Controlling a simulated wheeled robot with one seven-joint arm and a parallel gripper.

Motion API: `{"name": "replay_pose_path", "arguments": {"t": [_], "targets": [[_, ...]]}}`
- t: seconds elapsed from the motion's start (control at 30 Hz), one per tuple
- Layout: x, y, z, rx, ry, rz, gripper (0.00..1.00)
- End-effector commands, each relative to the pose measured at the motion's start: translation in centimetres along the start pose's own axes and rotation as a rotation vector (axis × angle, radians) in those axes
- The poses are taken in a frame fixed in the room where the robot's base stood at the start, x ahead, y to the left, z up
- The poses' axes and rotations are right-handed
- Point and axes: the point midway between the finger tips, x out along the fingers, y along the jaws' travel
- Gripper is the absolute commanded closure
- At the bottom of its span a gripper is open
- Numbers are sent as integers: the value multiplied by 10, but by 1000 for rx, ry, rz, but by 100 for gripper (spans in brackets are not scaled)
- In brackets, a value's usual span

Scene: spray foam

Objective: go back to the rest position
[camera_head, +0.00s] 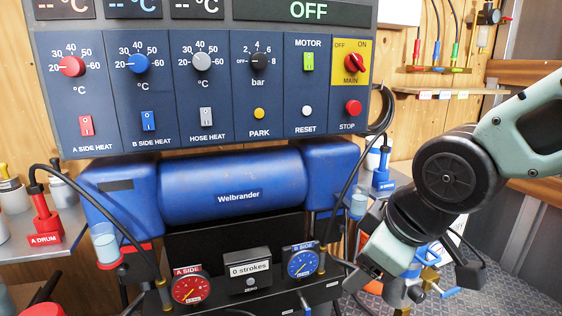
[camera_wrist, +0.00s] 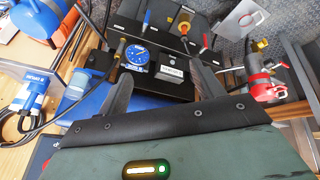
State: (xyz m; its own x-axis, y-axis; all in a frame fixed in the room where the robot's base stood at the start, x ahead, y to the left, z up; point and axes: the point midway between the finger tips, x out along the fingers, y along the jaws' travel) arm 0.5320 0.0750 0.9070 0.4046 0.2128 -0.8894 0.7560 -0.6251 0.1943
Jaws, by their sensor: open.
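My gripper (camera_wrist: 162,68) shows in the wrist view with its two dark fingers spread apart and nothing between them. In the head view my gripper (camera_head: 376,284) hangs low at the right, in front of the machine's right side and partly hidden by my own wrist. My arm comes in from the right edge, bent at a round dark joint. In the wrist view the blue B-side gauge (camera_wrist: 138,56) and the stroke counter (camera_wrist: 172,72) lie beyond the fingers. I see no contact with them.
The control panel (camera_head: 205,92) reads OFF, its red main switch (camera_head: 351,62) at upper right. Below are the blue Welbrander cylinder (camera_head: 232,186) and red A-side gauge (camera_head: 191,286). A dark hose (camera_head: 352,165) runs close to my wrist. A wooden shelf (camera_head: 450,91) stands behind my arm.

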Motion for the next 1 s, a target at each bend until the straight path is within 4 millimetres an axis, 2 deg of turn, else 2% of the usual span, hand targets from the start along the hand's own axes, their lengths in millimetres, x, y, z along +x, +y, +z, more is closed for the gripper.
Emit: {"name": "replay_pose_path", "arguments": {"t": [0.03, 0.1, 0.33, 0.4, 0.57, 0.8, 1.0], "targets": [[2, -22, 17, 42, -64, -43, 33], [1, -47, 40, 102, -153, -91, 33], [-14, -115, 110, 263, -435, -186, 33], [-35, -107, 96, 265, -422, -183, 33], [-63, -100, 82, 263, -420, -182, 33], [-122, -87, 54, 263, -418, -181, 33], [-156, -79, 38, 263, -418, -181, 33]]}}
